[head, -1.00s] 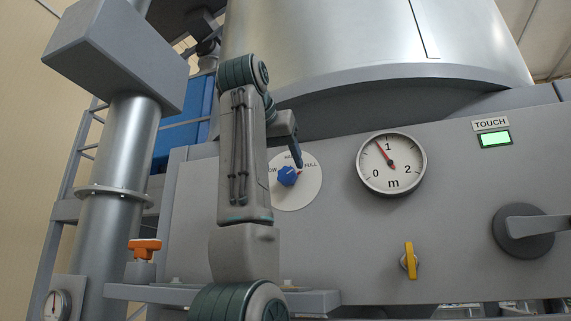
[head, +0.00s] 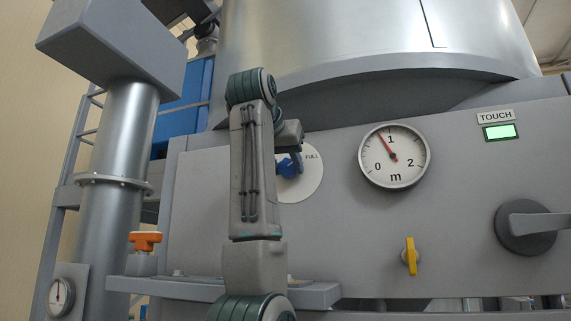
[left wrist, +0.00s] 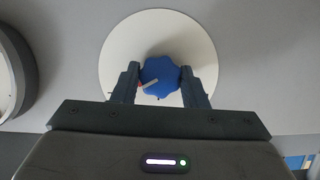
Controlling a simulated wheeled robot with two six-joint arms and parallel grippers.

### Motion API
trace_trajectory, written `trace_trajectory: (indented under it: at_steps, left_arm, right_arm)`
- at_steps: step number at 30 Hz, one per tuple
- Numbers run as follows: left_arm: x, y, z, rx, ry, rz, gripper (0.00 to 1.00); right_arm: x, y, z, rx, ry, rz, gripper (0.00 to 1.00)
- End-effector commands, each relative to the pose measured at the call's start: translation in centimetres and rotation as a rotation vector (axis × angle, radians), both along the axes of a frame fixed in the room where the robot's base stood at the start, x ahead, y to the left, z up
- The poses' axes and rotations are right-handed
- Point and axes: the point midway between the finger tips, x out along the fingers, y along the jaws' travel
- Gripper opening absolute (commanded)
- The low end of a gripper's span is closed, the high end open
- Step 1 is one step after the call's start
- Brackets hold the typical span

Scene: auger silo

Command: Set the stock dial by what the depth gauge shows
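The stock dial is a blue knob (head: 287,167) on a white round plate (head: 302,186). FULL shows at the plate's upper right; my left gripper hides other lettering. In the left wrist view the knob (left wrist: 160,76) has a pale and red pointer mark on its lower-left side. My left gripper (left wrist: 161,84) has one finger on each side of the knob, very close to it; I cannot tell whether they press on it. It also shows in the head view (head: 297,164). The depth gauge (head: 394,157), marked 0, 1, 2 and m, has its red needle slightly short of 1.
A lit green TOUCH panel (head: 500,132), a yellow handle (head: 410,256) and a large grey lever (head: 535,223) are on the panel to the right. An orange handle (head: 145,238) and a small gauge (head: 60,298) are at the left. A grey ledge (head: 220,290) juts out below the dial.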

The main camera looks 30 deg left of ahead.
Motion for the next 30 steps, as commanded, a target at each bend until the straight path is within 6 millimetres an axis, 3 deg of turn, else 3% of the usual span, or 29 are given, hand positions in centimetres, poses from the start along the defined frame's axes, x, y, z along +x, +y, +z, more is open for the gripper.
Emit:
trace_trajectory:
  at_steps: [14,30]
  left_arm:
    - [-0.1,0.1,0.0,-0.134,-0.034,0.0,0.17]
    - [-0.2,0.4,-0.2,-0.613,-0.152,0.0,0.17]
  right_arm:
    - [0.2,-0.6,-0.6,-0.006,-0.002,0.002,0.49]
    - [0.2,-0.3,-3.4,-0.004,-0.003,0.001,0.49]
